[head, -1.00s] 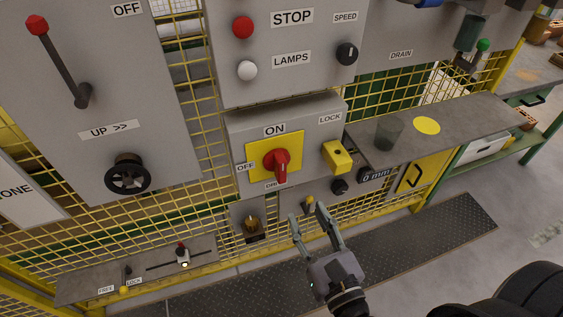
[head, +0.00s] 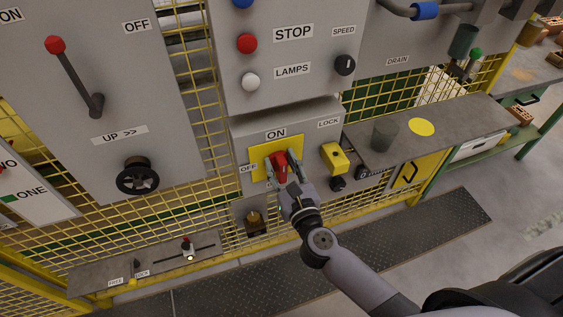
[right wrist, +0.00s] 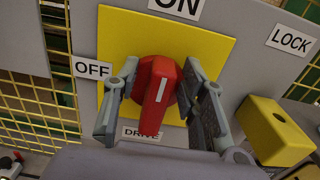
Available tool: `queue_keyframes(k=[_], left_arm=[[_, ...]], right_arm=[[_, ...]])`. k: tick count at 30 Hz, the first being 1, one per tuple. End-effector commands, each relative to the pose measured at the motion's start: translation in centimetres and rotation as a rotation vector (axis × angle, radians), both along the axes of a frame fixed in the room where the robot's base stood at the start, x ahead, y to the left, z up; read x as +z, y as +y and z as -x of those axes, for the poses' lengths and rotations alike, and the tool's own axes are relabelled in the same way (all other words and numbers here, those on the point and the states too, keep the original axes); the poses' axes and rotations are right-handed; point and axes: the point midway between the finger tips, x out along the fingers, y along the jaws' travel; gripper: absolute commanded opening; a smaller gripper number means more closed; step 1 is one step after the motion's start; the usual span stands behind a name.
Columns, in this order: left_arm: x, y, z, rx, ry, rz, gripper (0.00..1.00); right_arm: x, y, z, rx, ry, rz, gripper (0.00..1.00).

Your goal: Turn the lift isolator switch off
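The isolator switch is a red rotary handle (head: 279,165) on a yellow plate (head: 259,154), on a grey box. The ON label (head: 276,133) is above it and the OFF label (head: 248,168) is to its left. In the right wrist view the red handle (right wrist: 157,92) stands nearly upright, with a white line along it. My right gripper (head: 281,172) is at the switch with its fingers spread on either side of the handle. In the right wrist view a gap shows between the handle and the right finger; contact on the left is unclear. My left gripper is not in view.
A yellow lock block (head: 334,157) sits just right of the switch, under the LOCK label. A grey shelf (head: 465,122) with a cup (head: 384,134) juts out at right.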

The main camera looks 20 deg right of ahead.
Motion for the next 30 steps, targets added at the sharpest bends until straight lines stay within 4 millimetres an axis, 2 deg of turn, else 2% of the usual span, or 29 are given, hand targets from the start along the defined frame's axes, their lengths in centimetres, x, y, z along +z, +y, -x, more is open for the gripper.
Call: queue_keyframes(k=[6, 24, 30], left_arm=[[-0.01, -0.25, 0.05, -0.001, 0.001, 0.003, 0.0], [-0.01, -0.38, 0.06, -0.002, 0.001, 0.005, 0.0], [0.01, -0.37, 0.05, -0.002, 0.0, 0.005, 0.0]], right_arm=[[-0.03, 0.02, -0.01, 0.0, 0.0, 0.0, 0.38], [-0.02, 0.01, 0.02, 0.0, 0.0, 0.0, 0.0], [-0.02, 0.01, 0.02, 0.0, 0.0, 0.0, 0.0]])
